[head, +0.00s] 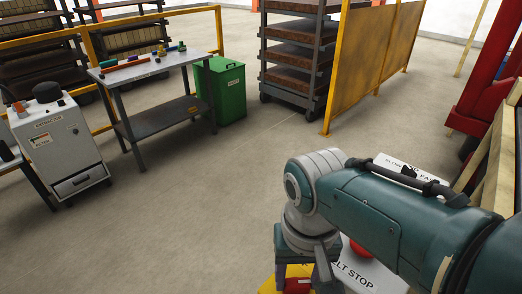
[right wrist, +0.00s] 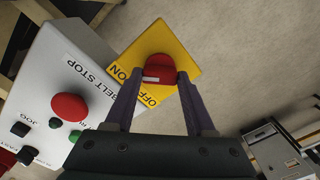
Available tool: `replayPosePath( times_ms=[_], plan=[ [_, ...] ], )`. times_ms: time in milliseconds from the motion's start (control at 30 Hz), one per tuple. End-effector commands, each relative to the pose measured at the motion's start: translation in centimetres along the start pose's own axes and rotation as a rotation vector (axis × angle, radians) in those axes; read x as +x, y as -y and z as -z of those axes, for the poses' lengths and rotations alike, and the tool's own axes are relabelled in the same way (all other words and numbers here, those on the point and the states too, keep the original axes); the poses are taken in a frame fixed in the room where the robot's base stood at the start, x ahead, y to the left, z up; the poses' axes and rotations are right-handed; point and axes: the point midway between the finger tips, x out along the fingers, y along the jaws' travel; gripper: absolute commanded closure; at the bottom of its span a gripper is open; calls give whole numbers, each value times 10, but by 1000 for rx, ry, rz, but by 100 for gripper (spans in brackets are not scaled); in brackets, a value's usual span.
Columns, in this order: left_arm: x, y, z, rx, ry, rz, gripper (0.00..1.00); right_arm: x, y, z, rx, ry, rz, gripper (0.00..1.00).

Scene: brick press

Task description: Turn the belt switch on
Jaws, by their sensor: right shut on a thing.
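The belt switch is a red knob (right wrist: 159,68) with a white mark on a yellow plate (right wrist: 181,46) lettered ON and OFF. My right gripper (right wrist: 160,76) has one finger on each side of the knob and is shut on it. The white mark lies on the side of the knob towards the lettering; I cannot tell which word it points to. In the head view the yellow plate (head: 266,286) shows at the bottom edge, partly hidden by my right gripper (head: 299,277). My left gripper is not in view.
Beside the switch is a grey control box (right wrist: 95,50) with a red BELT STOP button (right wrist: 69,107) and several smaller buttons. A workbench (head: 150,68), green bin (head: 228,92), brick rack (head: 292,60) and yellow screen (head: 360,60) stand farther off. Open floor lies between.

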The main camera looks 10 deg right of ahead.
Motion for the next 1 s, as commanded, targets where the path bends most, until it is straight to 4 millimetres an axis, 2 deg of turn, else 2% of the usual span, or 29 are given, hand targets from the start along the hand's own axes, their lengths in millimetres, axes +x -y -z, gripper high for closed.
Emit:
replayPosePath(
  times_ms=[100, 133, 400, 667, 767, 1000],
  plan=[
    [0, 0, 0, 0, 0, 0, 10, 0, 0, 0, 4, 1, 1, 100],
    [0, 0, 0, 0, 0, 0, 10, 0, 0, 0, 4, 1, 1, 44],
    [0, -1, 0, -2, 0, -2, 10, 0, 0, 0, 2, 0, 1, 15],
    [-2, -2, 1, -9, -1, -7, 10, -3, 0, 0, 1, 0, 1, 15],
    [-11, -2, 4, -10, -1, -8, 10, -15, 0, 1, 1, -2, 2, 15],
    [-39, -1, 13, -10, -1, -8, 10, -63, 0, 1, 1, -4, 2, 15]
  ],
)
